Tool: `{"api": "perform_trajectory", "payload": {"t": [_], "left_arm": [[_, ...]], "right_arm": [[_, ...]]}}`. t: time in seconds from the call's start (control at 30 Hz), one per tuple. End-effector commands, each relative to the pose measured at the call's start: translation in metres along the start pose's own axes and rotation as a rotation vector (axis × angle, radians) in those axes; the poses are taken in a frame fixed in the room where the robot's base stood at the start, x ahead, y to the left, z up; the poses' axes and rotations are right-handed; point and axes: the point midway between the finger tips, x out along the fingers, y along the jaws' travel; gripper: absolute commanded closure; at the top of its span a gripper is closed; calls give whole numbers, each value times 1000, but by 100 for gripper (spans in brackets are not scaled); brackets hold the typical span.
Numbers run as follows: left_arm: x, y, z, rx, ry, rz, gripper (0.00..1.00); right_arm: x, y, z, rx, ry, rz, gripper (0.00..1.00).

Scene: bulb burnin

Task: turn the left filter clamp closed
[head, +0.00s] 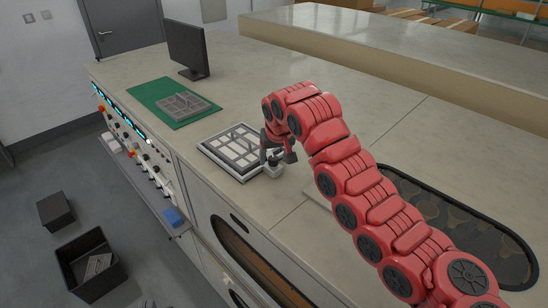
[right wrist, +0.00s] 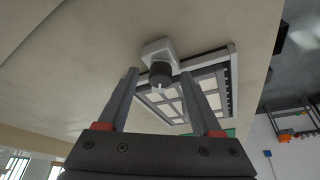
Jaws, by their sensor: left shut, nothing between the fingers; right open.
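The filter frame (head: 228,150), a pale panelled grid in a dark border, lies on the counter in the head view; it also shows in the right wrist view (right wrist: 225,75). At its edge is a clamp with a light block (right wrist: 155,48) and a dark round knob (right wrist: 160,74) with a small white mark. In the head view the clamp (head: 274,168) is partly covered by my right gripper (head: 279,155). My right gripper is open, its fingertips on either side of the knob in the right wrist view; contact cannot be told. My left gripper is not in view.
A green mat (head: 148,91) with a grey grid part and a black monitor (head: 188,50) are farther along the counter. A control panel (head: 135,145) lines the counter's left side. A dark-rimmed inset (head: 500,226) is at right. Dark bins (head: 75,262) stand on the floor.

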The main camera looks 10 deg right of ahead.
Motion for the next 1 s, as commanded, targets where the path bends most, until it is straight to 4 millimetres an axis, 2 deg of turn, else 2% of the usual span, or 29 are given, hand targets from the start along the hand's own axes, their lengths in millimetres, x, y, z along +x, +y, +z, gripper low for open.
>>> {"api": "perform_trajectory", "payload": {"t": [0.37,0.7,0.73,1.0], "left_arm": [[1,0,0,0,0,0,100],[1,0,0,0,0,0,100],[1,0,0,0,0,0,100],[-2,0,0,0,0,0,100]], "right_arm": [[6,0,0,0,2,-1,35],[6,0,0,0,1,-1,96],[6,0,0,0,1,-1,100],[7,-1,1,-9,1,-6,100]]}}
